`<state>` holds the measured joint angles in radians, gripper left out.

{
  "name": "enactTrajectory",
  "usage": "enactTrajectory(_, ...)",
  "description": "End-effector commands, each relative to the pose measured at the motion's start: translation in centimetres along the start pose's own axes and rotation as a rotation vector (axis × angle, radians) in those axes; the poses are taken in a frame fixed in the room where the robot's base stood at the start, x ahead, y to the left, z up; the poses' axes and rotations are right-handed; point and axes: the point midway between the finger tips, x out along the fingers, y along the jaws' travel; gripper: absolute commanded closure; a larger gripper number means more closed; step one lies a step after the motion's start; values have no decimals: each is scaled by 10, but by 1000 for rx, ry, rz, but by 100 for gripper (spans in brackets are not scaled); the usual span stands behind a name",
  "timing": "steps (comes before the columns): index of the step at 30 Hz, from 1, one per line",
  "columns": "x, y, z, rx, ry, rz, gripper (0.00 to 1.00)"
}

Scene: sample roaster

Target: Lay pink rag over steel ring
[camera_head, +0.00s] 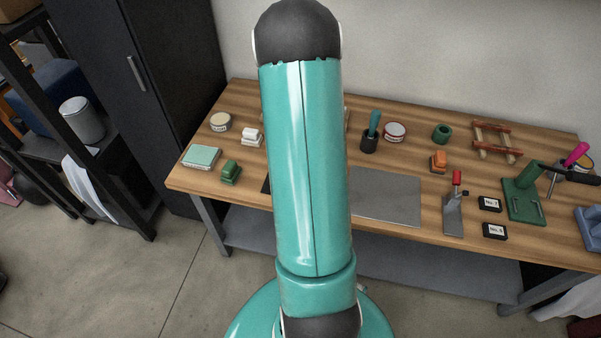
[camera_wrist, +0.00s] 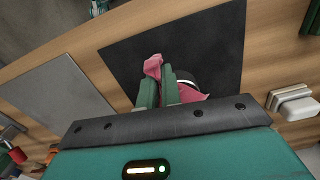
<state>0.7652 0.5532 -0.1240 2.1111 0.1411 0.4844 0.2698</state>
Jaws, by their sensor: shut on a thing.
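My gripper (camera_wrist: 168,82) shows in the wrist view, its green fingers shut on the pink rag (camera_wrist: 153,66). Part of the rag sticks out past the fingertips, and another part shows to the right of the fingers. A pale curved edge (camera_wrist: 187,82) beside the fingers looks like part of the steel ring, with the rag next to it; most of it is hidden. I cannot tell whether the rag lies on the ring. The fingers are over a black mat (camera_wrist: 215,45). In the head view my arm hides the gripper, rag and ring.
A grey plate (camera_wrist: 55,100) lies left of the mat, also in the head view (camera_head: 385,196). A white block (camera_wrist: 292,102) is on the right.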

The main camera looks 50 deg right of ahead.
Motion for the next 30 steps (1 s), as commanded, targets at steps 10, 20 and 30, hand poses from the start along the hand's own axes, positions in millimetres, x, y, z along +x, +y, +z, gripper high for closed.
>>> enactTrajectory(10, 0, 0, 0, 0, 0, 0, 55)
enactTrajectory(20, -5, 0, 1, 0, 1, 0, 55)
enactTrajectory(30, -31, 5, 11, -1, 0, 0, 55)
